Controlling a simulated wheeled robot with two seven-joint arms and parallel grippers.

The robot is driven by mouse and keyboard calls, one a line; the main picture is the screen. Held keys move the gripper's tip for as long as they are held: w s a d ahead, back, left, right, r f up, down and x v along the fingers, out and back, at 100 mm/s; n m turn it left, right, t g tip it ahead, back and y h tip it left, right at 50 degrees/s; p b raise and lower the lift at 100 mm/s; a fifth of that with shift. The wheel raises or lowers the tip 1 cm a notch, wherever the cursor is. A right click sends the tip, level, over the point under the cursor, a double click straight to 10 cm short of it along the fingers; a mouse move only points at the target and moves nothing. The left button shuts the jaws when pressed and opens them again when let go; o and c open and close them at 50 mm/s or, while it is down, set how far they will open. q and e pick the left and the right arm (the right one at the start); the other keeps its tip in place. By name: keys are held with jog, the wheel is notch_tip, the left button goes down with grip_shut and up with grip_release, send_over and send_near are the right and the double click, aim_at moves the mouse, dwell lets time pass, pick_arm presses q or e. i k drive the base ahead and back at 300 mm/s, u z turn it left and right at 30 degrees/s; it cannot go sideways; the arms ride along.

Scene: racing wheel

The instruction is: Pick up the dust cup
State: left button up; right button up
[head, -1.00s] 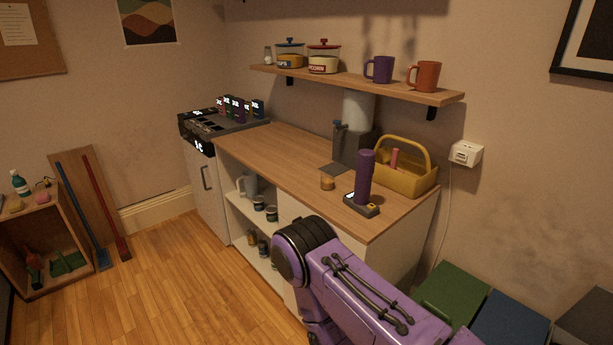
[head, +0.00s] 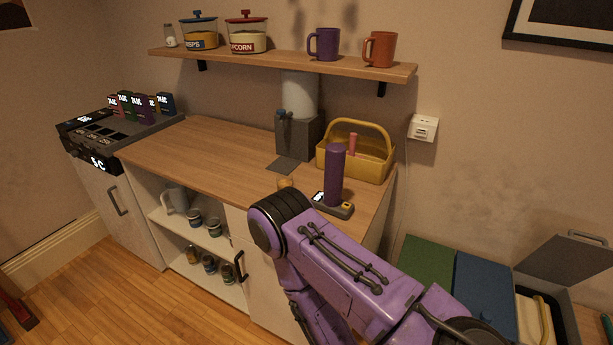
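No object is clearly recognisable as the dust cup. A purple cylinder (head: 335,174) stands upright on the counter, on or against a small dark device (head: 341,208) with a lit display and a yellow part. I cannot tell whether either is the dust cup. My purple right arm comes in from the lower right, its bent joint in front of the counter's near edge. Its gripper is out of view, and my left arm does not show.
The wooden counter (head: 200,152) is clear in its middle. A grey dispenser (head: 299,135) and a yellow caddy (head: 371,163) stand at its back. The shelf above (head: 280,64) holds mugs and jars. Bins, one green (head: 427,261), stand right of the counter.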

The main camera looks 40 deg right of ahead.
aim_at(285, 179)
jog(key=z, duration=0.75)
jog(key=i, duration=0.65)
jog(key=z, duration=0.85)
